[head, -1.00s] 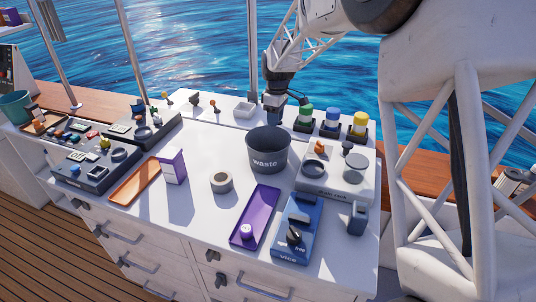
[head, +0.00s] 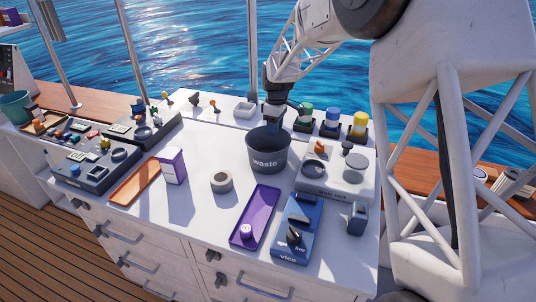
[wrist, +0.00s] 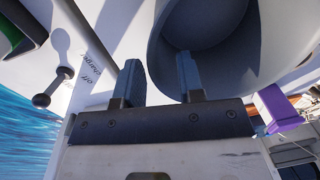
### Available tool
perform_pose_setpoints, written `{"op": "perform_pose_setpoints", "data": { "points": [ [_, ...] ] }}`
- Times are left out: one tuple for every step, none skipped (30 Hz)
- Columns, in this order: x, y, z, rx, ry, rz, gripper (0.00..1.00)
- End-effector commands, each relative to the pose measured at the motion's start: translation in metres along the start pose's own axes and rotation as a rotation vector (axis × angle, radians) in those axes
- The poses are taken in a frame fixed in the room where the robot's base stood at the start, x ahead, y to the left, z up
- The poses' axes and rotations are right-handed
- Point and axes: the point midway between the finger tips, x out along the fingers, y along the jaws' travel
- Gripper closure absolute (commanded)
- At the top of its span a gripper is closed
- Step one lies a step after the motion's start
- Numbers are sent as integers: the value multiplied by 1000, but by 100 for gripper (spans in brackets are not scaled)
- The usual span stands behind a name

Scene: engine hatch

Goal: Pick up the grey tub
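The grey tub (head: 266,155), marked "waste", stands upright on the white worktop (head: 200,150). Its open mouth and pale wall fill the upper right of the wrist view (wrist: 225,70). My gripper (head: 275,124) points down at the tub's far rim in the head view. In the wrist view my gripper (wrist: 160,78) has its two blue fingers apart. The right finger overlaps the tub's mouth and the left one appears outside the wall, with the rim between them. Contact with the rim cannot be told.
A panel with round fittings (head: 335,182) is close on the tub's right. A tape roll (head: 221,182), purple tray (head: 262,210) and purple-white box (head: 172,166) lie in front and left. The worktop's left middle is clear.

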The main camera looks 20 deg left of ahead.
Motion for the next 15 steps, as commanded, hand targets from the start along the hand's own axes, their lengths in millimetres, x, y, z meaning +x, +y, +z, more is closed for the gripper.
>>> {"op": "perform_pose_setpoints", "data": {
  "points": [
    [6,0,0,0,-1,-1,65],
    [9,1,0,0,-1,-1,65],
    [14,1,0,0,-1,-2,65],
    [17,1,0,0,-1,-2,65],
    [20,2,0,0,-1,-1,65],
    [25,2,-1,0,-1,-1,65],
    [28,2,-1,0,0,0,65],
    [31,2,-1,0,0,0,65],
    [35,2,-1,0,-1,-1,65],
    [37,2,0,0,-1,-1,65],
    [39,2,0,0,-1,-1,65],
    [41,2,0,0,-1,-1,65],
    [42,2,0,0,-1,-1,65],
    [43,2,0,0,-1,-1,65],
    [43,2,0,0,0,0,65]
  ]
}}
